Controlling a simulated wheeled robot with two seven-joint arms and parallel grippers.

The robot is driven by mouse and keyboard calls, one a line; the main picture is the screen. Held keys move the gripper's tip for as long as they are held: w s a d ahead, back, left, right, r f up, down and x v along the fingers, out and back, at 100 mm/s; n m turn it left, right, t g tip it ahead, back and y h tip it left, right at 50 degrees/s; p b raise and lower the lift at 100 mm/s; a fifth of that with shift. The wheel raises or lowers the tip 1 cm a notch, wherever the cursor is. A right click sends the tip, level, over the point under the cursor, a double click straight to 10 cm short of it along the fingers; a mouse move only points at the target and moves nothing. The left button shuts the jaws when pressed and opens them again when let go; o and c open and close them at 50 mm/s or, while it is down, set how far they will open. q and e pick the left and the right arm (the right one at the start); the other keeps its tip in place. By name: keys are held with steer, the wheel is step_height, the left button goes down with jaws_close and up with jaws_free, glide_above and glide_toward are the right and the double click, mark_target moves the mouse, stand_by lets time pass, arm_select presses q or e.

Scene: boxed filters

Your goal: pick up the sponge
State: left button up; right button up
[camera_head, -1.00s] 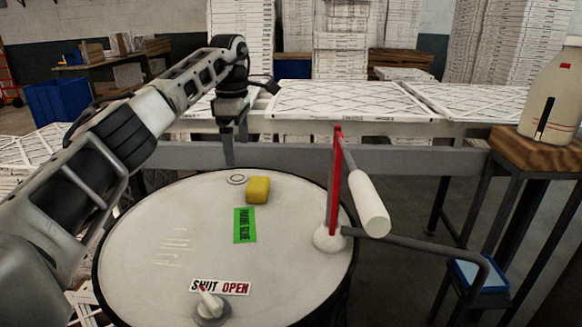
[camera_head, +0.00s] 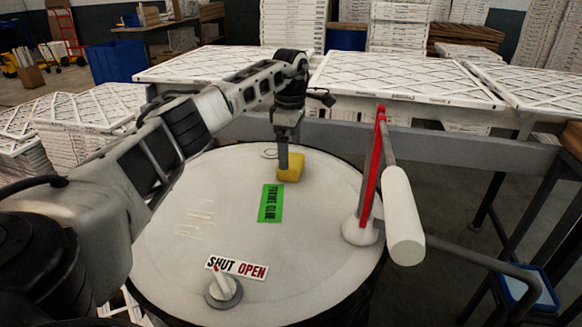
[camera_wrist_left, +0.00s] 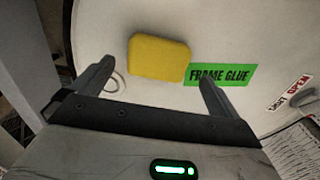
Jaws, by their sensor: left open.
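The yellow sponge (camera_head: 291,168) lies on the white round drum top (camera_head: 330,200), near its far side. It also shows in the left wrist view (camera_wrist_left: 158,57), ahead of the fingertips and between their lines. My left gripper (camera_head: 283,165) points down beside the sponge in the head view, with a finger overlapping the sponge's left edge; I cannot tell whether it touches. In the left wrist view my left gripper (camera_wrist_left: 157,75) has its two fingers wide apart with nothing held between them. My right gripper is not in view.
A green "FRAME GLUE" label (camera_head: 271,203) lies in front of the sponge. A red upright bar (camera_head: 373,170) with a white cylindrical handle (camera_head: 403,215) stands at the drum's right. A small valve knob (camera_head: 223,288) sits at the front. Framed filters (camera_head: 400,78) lie behind.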

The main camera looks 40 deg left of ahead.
mark_target(291, 160)
arm_select(q)
step_height(291, 160, down, 5)
steer(key=shift+w+f, duration=0.1)
steer(key=shift+w, duration=0.05)
steer(key=c, duration=1)
steer(key=shift+r, duration=0.25)
steer(key=shift+r, duration=0.3)
step_height(291, 160, up, 2)
steer(key=shift+w+r, duration=0.1)
steer(key=s+d+r+b, duration=0.1)
steer(key=s+d+r, duration=0.1)
steer(key=d+r, duration=0.8)
steer(key=d, duration=0.3)
steer(key=shift+s+d, duration=0.35)
steer(key=shift+s, duration=0.05)
steer(key=shift+o, duration=0.4)
